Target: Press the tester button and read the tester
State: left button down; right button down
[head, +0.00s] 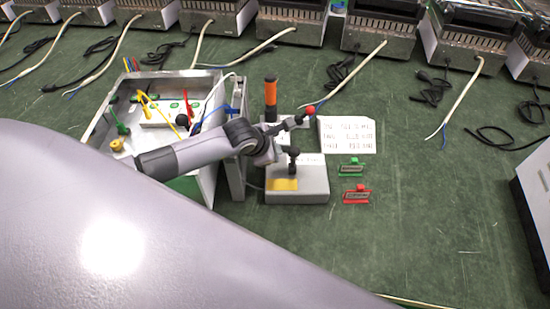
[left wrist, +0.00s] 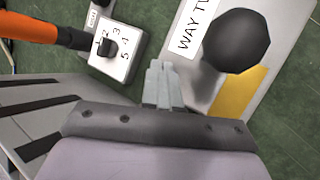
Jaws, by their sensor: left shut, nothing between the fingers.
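A grey box (head: 310,190) with a yellow patch and a black ball-shaped knob (head: 293,154) stands on the green mat; it seems to be the tester. In the left wrist view the black knob (left wrist: 237,41) shows large, beside a white label reading "WAY T…" (left wrist: 187,32), partly cut off. I cannot tell which part is the button, and no reading is legible. My left gripper (head: 272,153) is shut and empty, just left of the knob. In the left wrist view its fingertips (left wrist: 160,68) lie left of the knob, apparently apart from it. My right gripper is not in view.
An open metal case with wires (head: 95,135) stands left. A printed card (head: 347,148), green tag (head: 351,167) and red tag (head: 357,195) lie right.

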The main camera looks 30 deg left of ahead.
pick_arm(q)
jog(key=shift+f+b, duration=0.45)
dwell(0.7)
jog(key=shift+r, duration=0.1)
dwell(0.3)
jog(key=shift+r+p, duration=0.6)
jog(key=shift+r, duration=0.2)
jog(key=shift+r+p, duration=1.75)
jog(key=shift+r, duration=0.8)
jog(key=shift+f, duration=0.1)
